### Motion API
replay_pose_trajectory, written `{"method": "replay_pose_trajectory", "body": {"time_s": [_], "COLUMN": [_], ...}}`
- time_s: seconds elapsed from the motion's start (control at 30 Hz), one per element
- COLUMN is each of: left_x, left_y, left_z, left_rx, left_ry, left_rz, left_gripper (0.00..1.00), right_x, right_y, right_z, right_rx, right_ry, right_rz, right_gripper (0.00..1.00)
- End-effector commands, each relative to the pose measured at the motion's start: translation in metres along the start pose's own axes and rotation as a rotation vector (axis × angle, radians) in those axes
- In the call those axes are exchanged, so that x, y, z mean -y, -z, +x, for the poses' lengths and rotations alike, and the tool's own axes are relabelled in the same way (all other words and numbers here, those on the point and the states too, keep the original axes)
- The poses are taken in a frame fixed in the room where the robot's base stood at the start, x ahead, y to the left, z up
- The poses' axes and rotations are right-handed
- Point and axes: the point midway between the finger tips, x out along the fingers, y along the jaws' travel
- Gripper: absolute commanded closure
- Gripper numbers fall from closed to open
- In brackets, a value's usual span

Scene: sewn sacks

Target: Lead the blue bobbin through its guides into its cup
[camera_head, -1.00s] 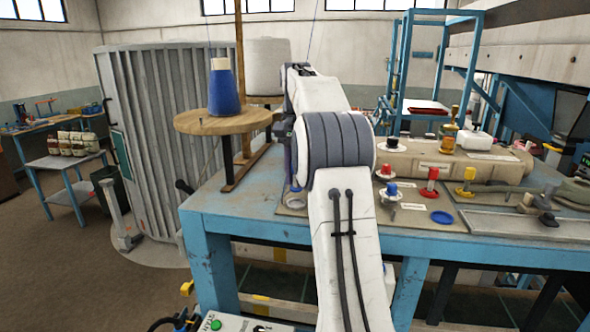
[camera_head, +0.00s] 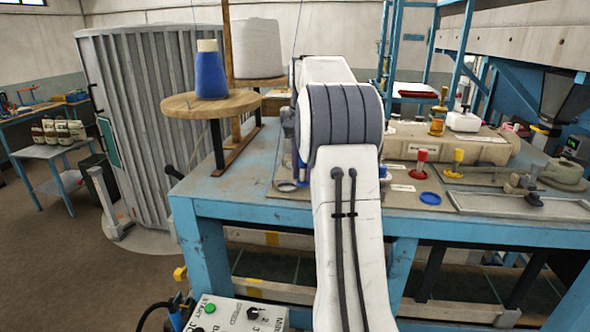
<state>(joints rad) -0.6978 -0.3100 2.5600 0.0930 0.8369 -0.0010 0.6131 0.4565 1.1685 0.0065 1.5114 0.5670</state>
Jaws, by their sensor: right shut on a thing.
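My right arm stands upright in the middle of the view. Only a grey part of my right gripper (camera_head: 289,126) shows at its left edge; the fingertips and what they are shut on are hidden. A bit of blue (camera_head: 382,171) shows at the arm's right edge, where a blue piece on a white base stands mostly hidden. Another bit of blue (camera_head: 301,166) shows at its left edge; I cannot tell which is the bobbin. A blue round dish (camera_head: 431,198) lies on the board, beside a red piece (camera_head: 422,163) and a yellow piece (camera_head: 457,158). My left gripper is not in view.
A blue thread cone (camera_head: 210,76) stands on a round wooden stand (camera_head: 178,107) at the left. A small grey ring (camera_head: 287,186) lies near the table's (camera_head: 215,207) front edge. A control box (camera_head: 235,313) is at the bottom.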

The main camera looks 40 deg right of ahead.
Motion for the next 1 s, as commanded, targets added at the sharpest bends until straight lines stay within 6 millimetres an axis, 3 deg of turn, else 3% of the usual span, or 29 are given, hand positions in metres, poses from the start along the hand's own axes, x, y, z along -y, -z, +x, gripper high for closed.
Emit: {"method": "replay_pose_trajectory", "body": {"time_s": [1.0], "left_x": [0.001], "left_y": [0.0], "left_z": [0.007], "left_rx": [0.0], "left_ry": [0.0], "left_rz": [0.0], "left_gripper": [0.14], "right_x": [-0.069], "right_y": [0.023], "right_z": [0.001], "right_rx": [0.0], "right_ry": [0.0], "right_rz": [0.002], "right_gripper": [1.0]}}
